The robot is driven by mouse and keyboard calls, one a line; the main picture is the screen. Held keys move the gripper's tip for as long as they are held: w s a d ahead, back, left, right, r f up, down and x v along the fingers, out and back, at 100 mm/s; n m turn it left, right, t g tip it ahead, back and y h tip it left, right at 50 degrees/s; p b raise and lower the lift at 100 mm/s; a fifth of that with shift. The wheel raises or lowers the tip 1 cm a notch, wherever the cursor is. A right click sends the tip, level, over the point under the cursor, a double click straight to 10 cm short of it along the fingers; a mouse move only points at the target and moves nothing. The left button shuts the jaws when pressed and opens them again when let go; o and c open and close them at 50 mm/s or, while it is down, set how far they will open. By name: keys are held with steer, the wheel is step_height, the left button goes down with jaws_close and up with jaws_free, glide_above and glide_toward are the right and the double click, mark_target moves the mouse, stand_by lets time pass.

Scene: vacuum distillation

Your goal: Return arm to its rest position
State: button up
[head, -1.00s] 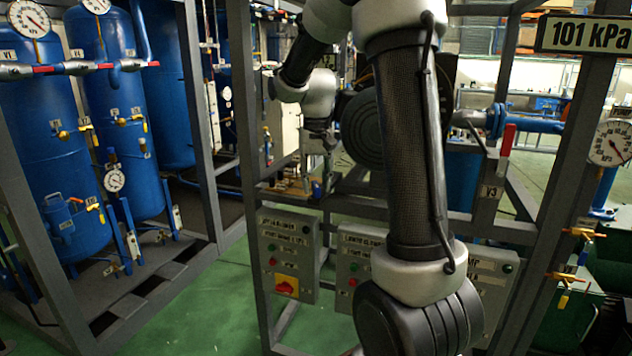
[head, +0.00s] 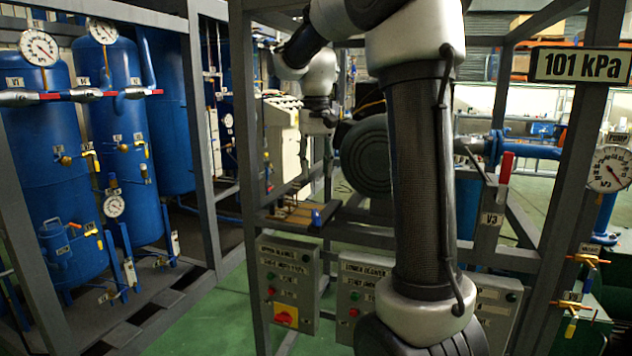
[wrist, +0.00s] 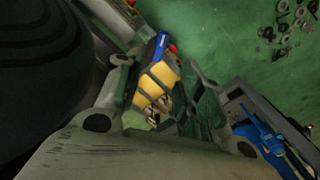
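My arm runs down the middle of the head view, and its wrist end hangs left of it. My gripper (head: 304,162) points down above a small shelf (head: 272,220) on the grey frame; its fingers are small and hard to make out there. In the wrist view the two fingers of my gripper (wrist: 158,75) stand apart. A yellow object with dark bands and a blue end (wrist: 158,82) shows between and beyond them, seemingly below on the shelf. I see nothing clearly held.
Blue tanks (head: 113,130) with gauges stand at the left. Control boxes (head: 287,283) hang below the shelf. A frame post with a 101 kPa sign (head: 581,65) and a gauge (head: 609,168) is at the right. A dark round motor-like body (head: 366,158) sits behind my arm.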

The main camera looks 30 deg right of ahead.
steer(key=shift+r, duration=0.15)
stand_by(0.4)
steer(key=f, duration=0.1)
steer(key=s+f+n, duration=0.1)
steer(key=f, duration=0.1)
steer(key=shift+f, duration=0.1)
steer(key=s+a+f+n+t, duration=0.1)
steer(key=s+a+t, duration=0.1)
steer(key=s, duration=0.9)
steer(key=s+a+f+n+t, duration=0.1)
steer(key=s+a+n+t, duration=0.1)
steer(key=s, duration=1)
steer(key=shift+a+f, duration=0.25)
steer(key=shift+a, duration=0.25)
